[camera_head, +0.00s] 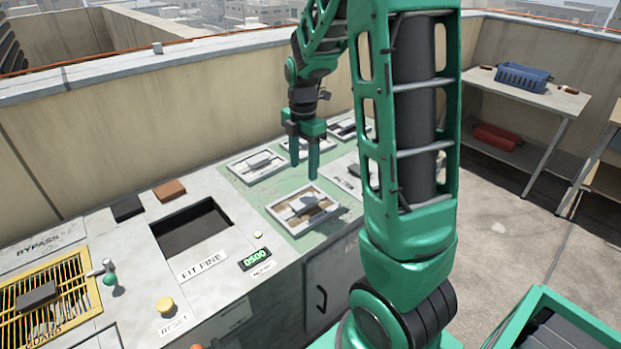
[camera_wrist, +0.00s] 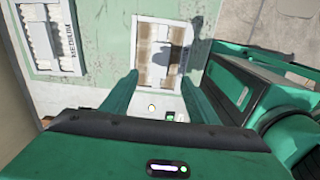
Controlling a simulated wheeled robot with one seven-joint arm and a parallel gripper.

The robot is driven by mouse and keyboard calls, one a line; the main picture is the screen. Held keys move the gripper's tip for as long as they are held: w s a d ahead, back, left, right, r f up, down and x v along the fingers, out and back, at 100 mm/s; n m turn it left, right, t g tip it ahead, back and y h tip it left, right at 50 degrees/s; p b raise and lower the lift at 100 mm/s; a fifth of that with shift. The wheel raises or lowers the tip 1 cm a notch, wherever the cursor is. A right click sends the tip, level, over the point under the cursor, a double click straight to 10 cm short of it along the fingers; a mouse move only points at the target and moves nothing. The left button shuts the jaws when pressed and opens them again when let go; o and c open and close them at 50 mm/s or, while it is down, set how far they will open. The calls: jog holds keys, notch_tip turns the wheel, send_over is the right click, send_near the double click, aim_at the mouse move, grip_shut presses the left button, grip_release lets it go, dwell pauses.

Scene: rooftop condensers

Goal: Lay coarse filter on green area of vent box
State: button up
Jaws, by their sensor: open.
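Several framed filters lie on the vent box top. One with brown, open-looking media (camera_head: 303,208) lies at the front edge of the green area (camera_head: 283,188); it also shows in the wrist view (camera_wrist: 160,52). No label is readable on it, so I cannot confirm it is the coarse filter. A pale filter (camera_head: 257,165) lies behind it, at the back left of the green; a pleated filter (camera_wrist: 50,35) in the wrist view is labelled MEDIUM. My gripper (camera_head: 304,170) is open and empty, pointing down above the panel. In the wrist view its fingertips (camera_wrist: 160,82) are near the brown filter's edge.
Left of the green area are a dark rectangular opening (camera_head: 190,228), a FIT FINE sign (camera_head: 203,267), a display reading 0500 (camera_head: 256,259), dark and brown blocks, a yellow button (camera_head: 165,306) and a yellow guard grille (camera_head: 50,300). A bench (camera_head: 530,95) with a blue basket (camera_head: 523,78) stands at right.

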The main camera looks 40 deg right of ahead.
jog(key=s+a+r+m, duration=0.1)
jog(key=s+r+m, duration=0.1)
jog(key=s+m, duration=1)
jog(key=s+a+r+m, duration=0.2)
jog(key=s+r+m, duration=0.1)
jog(key=s+m, duration=0.9)
jog(key=s, duration=0.3)
jog(key=shift+s+a+r+m, duration=0.15)
jog(key=shift+r+m, duration=0.05)
jog(key=shift+m, duration=0.1)
jog(key=shift+w+f, duration=0.25)
jog(key=shift+w, duration=0.35)
